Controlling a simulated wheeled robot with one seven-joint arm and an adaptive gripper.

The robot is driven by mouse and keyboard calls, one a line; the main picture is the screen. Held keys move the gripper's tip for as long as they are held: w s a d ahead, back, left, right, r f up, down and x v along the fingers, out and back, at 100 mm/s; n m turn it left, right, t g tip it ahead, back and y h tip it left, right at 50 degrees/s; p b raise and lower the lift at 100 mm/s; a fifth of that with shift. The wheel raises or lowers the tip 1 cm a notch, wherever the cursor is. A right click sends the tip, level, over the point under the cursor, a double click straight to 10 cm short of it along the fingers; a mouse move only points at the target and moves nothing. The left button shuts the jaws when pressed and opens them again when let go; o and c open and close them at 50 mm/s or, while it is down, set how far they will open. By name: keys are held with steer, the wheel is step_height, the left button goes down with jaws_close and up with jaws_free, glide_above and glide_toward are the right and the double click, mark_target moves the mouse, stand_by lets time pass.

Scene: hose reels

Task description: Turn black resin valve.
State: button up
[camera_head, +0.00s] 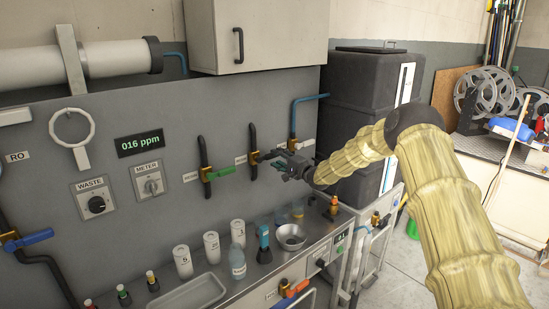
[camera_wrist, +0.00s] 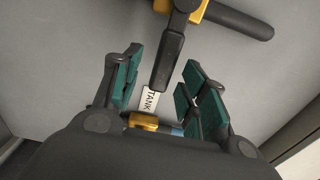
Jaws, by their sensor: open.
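The black-handled valve has a yellow body (camera_head: 254,158) on a black pipe, with a label to its left too small to read surely. Its black handle (camera_head: 268,156) points right toward my gripper (camera_head: 285,162). In the wrist view the handle (camera_wrist: 170,60) hangs down from the yellow body and reaches between the green-padded fingers of my gripper (camera_wrist: 162,75). The fingers are apart, with a gap on each side of the handle. The handle's far end is near a TANK label (camera_wrist: 149,101).
A green-handled valve (camera_head: 222,171) sits left on the same wall panel. A yellow valve with a blue pipe (camera_head: 293,115) is close on the right. Below, a counter holds white bottles (camera_head: 183,262), a blue-capped bottle (camera_head: 264,245) and a metal bowl (camera_head: 290,236).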

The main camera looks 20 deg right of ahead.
steer(key=v, duration=0.8)
steer(key=shift+s, duration=0.3)
steer(key=shift+d, duration=0.15)
